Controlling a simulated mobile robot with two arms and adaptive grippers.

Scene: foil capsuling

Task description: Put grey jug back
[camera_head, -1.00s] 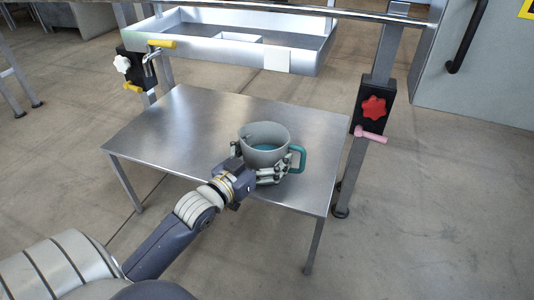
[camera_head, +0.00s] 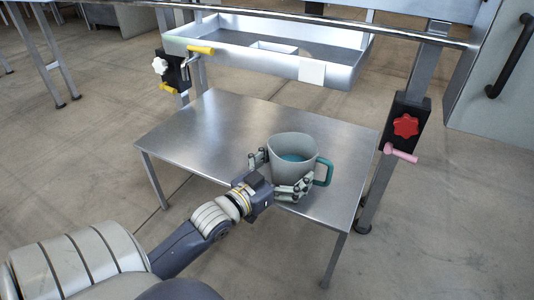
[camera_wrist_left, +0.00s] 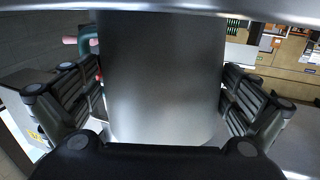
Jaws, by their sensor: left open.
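The grey jug (camera_head: 288,174), with a teal handle (camera_head: 325,172), stands upright near the front right edge of the metal table (camera_head: 205,130). Something blue-green shows inside it. My left gripper (camera_head: 279,177) is open, with one finger on each side of the jug. In the left wrist view, the jug's grey wall (camera_wrist_left: 160,80) fills the space between the open fingers of the gripper (camera_wrist_left: 162,100). I cannot tell whether either finger touches the wall. The jug's base is partly hidden by the fingers. My right gripper is not in view.
A metal tray (camera_head: 345,73) with raised walls is behind the table, under a rail (camera_head: 300,18). A post with a red knob (camera_head: 405,126) and a pink lever (camera_head: 400,153) stands to the right. The table's left half is clear.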

